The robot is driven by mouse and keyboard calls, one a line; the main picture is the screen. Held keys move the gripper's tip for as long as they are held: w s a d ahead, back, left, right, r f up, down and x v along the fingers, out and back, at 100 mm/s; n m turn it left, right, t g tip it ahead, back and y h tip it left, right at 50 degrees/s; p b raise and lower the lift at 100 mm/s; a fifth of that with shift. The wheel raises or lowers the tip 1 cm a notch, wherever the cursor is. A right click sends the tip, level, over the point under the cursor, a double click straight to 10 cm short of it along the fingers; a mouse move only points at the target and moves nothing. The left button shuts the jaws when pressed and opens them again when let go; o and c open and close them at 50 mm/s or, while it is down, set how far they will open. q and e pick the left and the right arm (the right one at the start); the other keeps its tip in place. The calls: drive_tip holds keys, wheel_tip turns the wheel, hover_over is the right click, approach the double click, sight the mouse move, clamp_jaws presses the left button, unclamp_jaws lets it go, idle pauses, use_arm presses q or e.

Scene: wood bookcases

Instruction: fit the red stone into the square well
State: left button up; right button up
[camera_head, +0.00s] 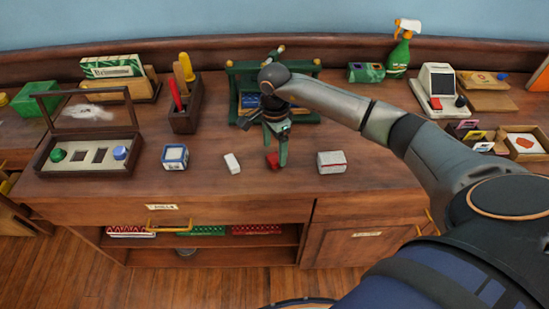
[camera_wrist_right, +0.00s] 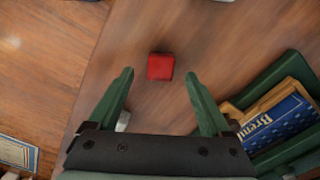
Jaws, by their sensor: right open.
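The red stone (camera_head: 273,161) lies on the wooden top near its front edge. It also shows in the right wrist view (camera_wrist_right: 160,67), just beyond the fingertips and centred between them. My right gripper (camera_head: 276,153) points down at the stone. Its green fingers (camera_wrist_right: 160,75) are apart and empty. An open wooden case (camera_head: 47,168) stands at the left. Its pale panel holds a green stone (camera_head: 58,155), a blue stone (camera_head: 120,152) and two dark, empty, squarish wells (camera_head: 78,156) (camera_head: 99,155). My left gripper is not in view.
A white block (camera_head: 232,163), a blue-and-white cube (camera_head: 175,157) and a red-and-white box (camera_head: 332,162) stand near the front edge. A green rack (camera_head: 236,82) with blue boxes is behind my gripper. A tool holder (camera_head: 186,115) stands left of it.

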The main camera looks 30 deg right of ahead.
sight(275, 160)
drive_tip(key=shift+f, duration=1.45)
drive_tip(key=shift+c, duration=0.4)
clamp_jaws()
